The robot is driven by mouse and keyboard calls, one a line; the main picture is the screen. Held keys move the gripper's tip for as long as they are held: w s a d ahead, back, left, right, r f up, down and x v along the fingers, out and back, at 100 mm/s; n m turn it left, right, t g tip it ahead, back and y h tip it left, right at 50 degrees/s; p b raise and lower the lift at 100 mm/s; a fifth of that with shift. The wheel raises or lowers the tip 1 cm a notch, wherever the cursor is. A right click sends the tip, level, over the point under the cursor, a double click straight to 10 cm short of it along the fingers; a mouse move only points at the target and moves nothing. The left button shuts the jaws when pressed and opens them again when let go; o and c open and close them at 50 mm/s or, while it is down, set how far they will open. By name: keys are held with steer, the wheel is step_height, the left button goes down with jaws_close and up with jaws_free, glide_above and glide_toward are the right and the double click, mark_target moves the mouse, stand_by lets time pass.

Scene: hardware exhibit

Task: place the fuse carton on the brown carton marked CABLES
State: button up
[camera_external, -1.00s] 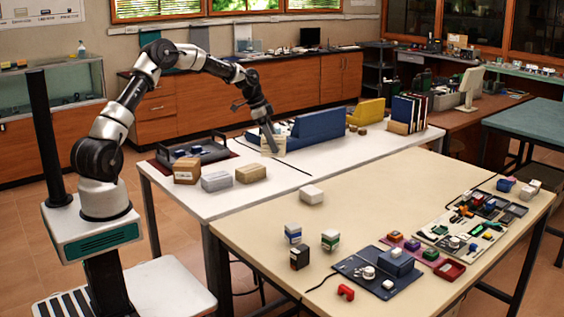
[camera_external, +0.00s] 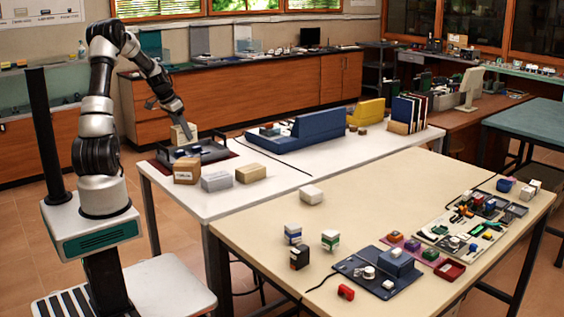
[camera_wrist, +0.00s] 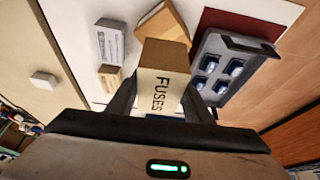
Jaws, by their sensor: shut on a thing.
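My gripper (camera_external: 181,123) is shut on the fuse carton (camera_external: 185,134), a pale carton held in the air above the back left of the white table. In the wrist view the fuse carton (camera_wrist: 163,78) sits between the two fingers with the word FUSES showing. The brown carton (camera_external: 187,170) stands at the white table's left front corner, below and in front of the held carton. In the wrist view the brown carton (camera_wrist: 168,22) is partly hidden behind the fuse carton. Its CABLES marking is not readable.
A dark tray (camera_external: 218,152) with several dark blue things lies on a red mat (camera_wrist: 240,23) beside the brown carton. A grey carton (camera_external: 216,181) and a tan carton (camera_external: 251,173) stand to its right. A blue block-shaped unit (camera_external: 318,127) is farther right.

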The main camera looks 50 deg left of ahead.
step_height(320, 180, down, 8)
steer(key=shift+w+r, duration=0.1)
stand_by(0.4)
steer(key=shift+f+b, duration=0.25)
steer(key=shift+b, duration=0.05)
steer(key=o, duration=1.1)
steer(key=shift+o, duration=0.2)
steer(key=shift+r, duration=0.1)
